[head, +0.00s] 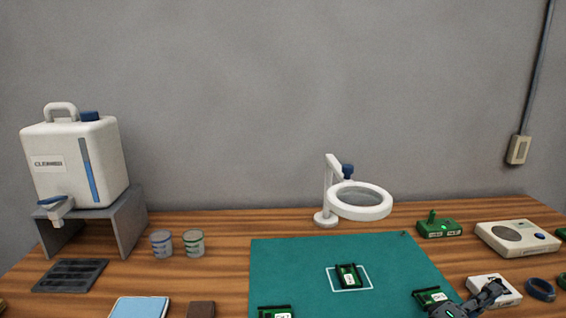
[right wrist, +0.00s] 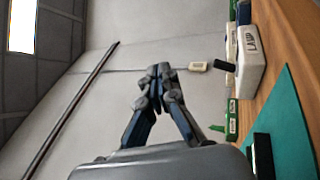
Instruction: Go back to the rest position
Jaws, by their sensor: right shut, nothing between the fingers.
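My right gripper (head: 486,298) shows low at the right of the head view, over the right front part of the table. In the right wrist view (right wrist: 160,88) its fingers meet at the tips with nothing between them. It points toward the wall, clear of the tabletop things. My left gripper is not in view. A green board with a white label (head: 348,276) lies inside a white outline on the teal mat (head: 300,258). Another green board (head: 431,296) lies at the mat's right side by my right arm. A third (head: 275,312) is cut off by the bottom edge.
A ring magnifier (head: 361,213) stands behind the mat. A white jug (head: 75,165) on a grey stand and two small cups (head: 162,244) are at left. A white device (head: 517,238), a green block (head: 438,229) and a white box (head: 495,288) crowd the right.

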